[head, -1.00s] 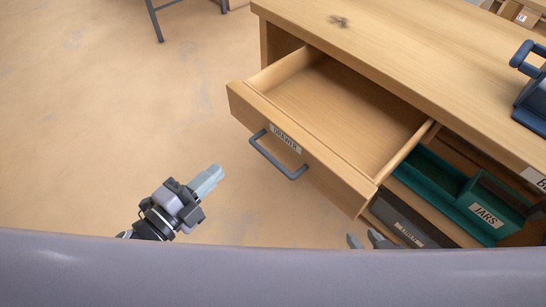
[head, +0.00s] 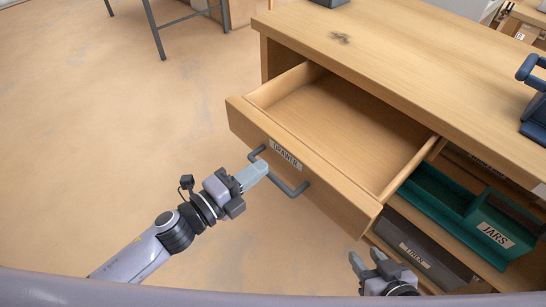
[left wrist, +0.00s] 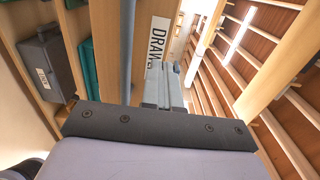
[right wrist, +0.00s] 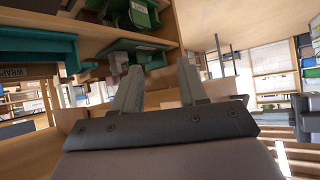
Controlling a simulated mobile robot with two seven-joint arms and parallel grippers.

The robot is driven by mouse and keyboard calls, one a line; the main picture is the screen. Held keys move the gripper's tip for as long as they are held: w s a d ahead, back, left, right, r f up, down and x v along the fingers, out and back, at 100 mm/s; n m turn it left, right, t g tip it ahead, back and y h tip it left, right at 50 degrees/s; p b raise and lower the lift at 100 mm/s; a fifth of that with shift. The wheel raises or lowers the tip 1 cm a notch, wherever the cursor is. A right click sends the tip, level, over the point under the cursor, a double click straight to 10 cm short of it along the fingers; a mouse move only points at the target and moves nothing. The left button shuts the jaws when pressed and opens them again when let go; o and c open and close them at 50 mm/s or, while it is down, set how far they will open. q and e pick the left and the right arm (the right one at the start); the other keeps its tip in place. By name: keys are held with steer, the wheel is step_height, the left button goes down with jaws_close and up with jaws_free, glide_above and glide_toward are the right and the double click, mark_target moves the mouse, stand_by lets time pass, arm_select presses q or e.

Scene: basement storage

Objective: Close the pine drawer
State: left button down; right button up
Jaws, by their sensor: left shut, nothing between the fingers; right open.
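The pine drawer (head: 318,184) stands pulled out of the wooden bench and is empty. Its front carries a DRAWER label (head: 285,154) and a grey bar handle (head: 291,188). My left gripper (head: 258,172) is shut and empty, its tips at the left part of the handle in the head view; whether they touch it I cannot tell. In the left wrist view the fingers (left wrist: 163,84) point at the drawer front beside the label. My right gripper (head: 364,262) is open and empty, below the drawer's right corner; its spread fingers also show in the right wrist view (right wrist: 160,88).
Under the bench top (head: 420,75), right of the drawer, are a green JARS bin (head: 470,222) and a dark grey bin (head: 425,250) on shelves. A blue-handled object (head: 535,100) sits on the bench. The floor at left (head: 100,130) is clear.

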mark_target(284, 151)
arm_select(q)
steer(key=shift+x, duration=2.5)
steer(key=shift+w, duration=0.1)
